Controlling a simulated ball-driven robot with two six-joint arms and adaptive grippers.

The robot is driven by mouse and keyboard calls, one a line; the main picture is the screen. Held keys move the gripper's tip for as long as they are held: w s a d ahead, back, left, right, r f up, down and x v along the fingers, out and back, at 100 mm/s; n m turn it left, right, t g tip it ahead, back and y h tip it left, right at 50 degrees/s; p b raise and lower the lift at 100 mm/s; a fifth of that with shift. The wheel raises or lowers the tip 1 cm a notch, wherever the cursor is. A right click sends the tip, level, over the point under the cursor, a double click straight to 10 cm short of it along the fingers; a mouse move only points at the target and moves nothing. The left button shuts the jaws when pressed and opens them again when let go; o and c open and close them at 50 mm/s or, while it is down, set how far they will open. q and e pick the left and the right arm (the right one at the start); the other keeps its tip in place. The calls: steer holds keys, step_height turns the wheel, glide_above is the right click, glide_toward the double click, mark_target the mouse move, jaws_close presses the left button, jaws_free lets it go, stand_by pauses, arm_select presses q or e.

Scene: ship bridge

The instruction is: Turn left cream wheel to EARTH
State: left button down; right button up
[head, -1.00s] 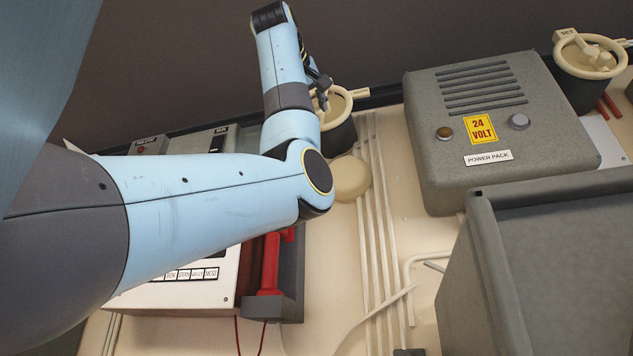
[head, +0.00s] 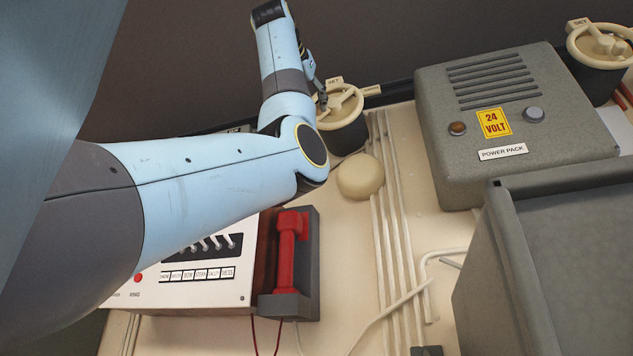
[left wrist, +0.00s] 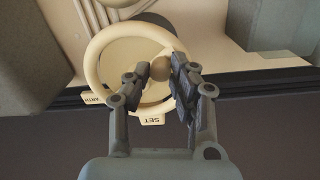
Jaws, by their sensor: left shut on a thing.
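The left cream wheel (head: 352,104) sits on a dark round drum at the back of the bench. A SET tag (head: 333,83) stands behind it and another tag (head: 371,90) is at its right. In the left wrist view the wheel (left wrist: 96,62) shows as a ring, with the SET tag (left wrist: 153,119) below and a partly cut EARTH tag (left wrist: 93,99) at left. My left gripper (head: 321,101) is shut on the wheel, its fingers (left wrist: 163,82) on either side of a brownish round part inside the ring. The fingers hide part of the rim. My right gripper is out of view.
A grey power pack (head: 520,115) stands right of the wheel, with a second cream wheel (head: 602,46) beyond it. A cream dome (head: 360,178) is in front. A red handset (head: 287,255) and switch panel lie below my arm. A grey box (head: 560,265) fills the lower right.

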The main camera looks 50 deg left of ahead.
arm_select(q)
steer(key=shift+s+a+r+m, duration=0.1)
steer(key=shift+r+m, duration=0.1)
steer(key=shift+m, duration=0.2)
stand_by(0.3)
steer(key=c, duration=1.1)
jaws_free()
steer(key=shift+c, duration=0.2)
steer(key=shift+s, duration=0.1)
steer(key=v, duration=0.7)
